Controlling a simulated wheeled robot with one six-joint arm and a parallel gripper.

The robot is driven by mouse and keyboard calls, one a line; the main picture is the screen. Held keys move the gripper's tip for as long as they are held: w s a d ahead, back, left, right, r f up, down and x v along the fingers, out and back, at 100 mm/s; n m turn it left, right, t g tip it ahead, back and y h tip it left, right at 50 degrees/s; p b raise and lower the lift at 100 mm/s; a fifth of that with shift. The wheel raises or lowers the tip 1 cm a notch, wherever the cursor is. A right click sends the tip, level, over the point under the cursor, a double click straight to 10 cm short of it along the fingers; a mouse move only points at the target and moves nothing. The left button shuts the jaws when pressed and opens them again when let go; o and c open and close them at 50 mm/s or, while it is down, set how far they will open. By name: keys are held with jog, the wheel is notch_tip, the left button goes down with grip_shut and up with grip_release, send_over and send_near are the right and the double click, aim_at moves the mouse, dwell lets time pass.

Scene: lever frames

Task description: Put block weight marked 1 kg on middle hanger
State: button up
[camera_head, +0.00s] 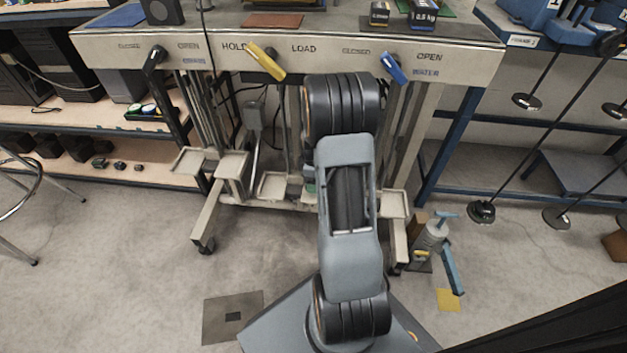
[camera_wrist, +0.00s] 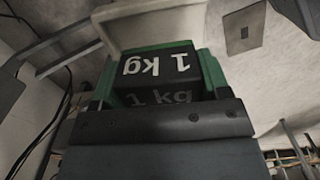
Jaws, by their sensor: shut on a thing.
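My arm hides the block and most of my gripper there.
A bench panel (camera_head: 330,62) carries a black lever (camera_head: 155,58), a yellow lever (camera_head: 264,60) and a blue lever (camera_head: 393,67). Another block marked 0.5 kg (camera_head: 423,15) stands on top. A grey pump-like device (camera_head: 434,235) stands on the floor at right.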

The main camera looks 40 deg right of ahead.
jog(key=shift+f+b, duration=0.8)
jog(key=shift+f, duration=0.65)
jog(key=shift+f, duration=0.15)
jog(key=o, duration=1.3)
jog(key=shift+o, duration=0.2)
jog(key=shift+r+p, duration=1.8)
jog(key=shift+r, duration=2.1)
